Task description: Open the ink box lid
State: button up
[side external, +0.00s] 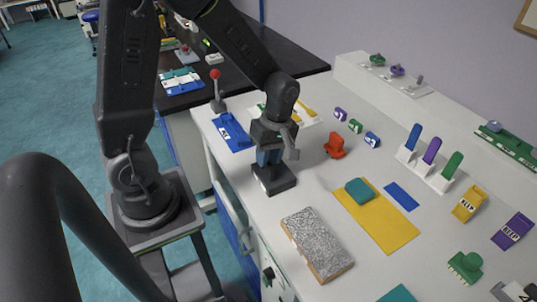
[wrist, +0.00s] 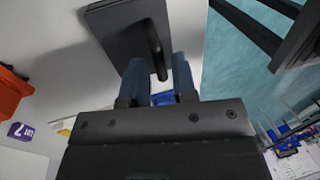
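A dark box (side external: 274,178) with a small pale label on its front stands near the left edge of the white bench; I take it to be the ink box. Its flat dark top (wrist: 112,28) shows in the wrist view with a thin dark upright handle (wrist: 157,50). My gripper (side external: 268,158) points down just above the box, its blue fingers low over the top. In the wrist view my gripper (wrist: 159,65) has its fingers apart, one each side of the handle, with narrow gaps showing. The lid appears closed. Fingertip contact is hard to judge.
A speckled grey block (side external: 318,244) lies in front of the box. A yellow mat (side external: 385,225) with a teal block (side external: 359,191) is to the right. A red-orange object (side external: 335,145) and a blue tray (side external: 231,133) stand behind. The bench edge is close on the left.

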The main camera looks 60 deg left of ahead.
aim_at(281, 167)
grip_shut()
jog(key=shift+w+r, duration=0.1)
dwell(0.3)
jog(key=shift+w+r+g, duration=0.2)
jog(key=shift+w+g, duration=0.2)
jog(key=shift+g, duration=0.25)
jog(key=shift+w+r+g, duration=0.2)
jog(key=shift+w+g, duration=0.2)
jog(key=shift+g, duration=0.25)
jog(key=w+g, duration=0.2)
jog(key=shift+r+g, duration=0.3)
jog(key=shift+g, duration=0.1)
jog(key=shift+w+g, duration=0.85)
jog(key=shift+g, duration=0.35)
jog(key=shift+w+g, duration=0.85)
jog(key=shift+g, duration=0.35)
jog(key=shift+r, duration=0.1)
jog(key=shift+o, duration=1.3)
grip_release()
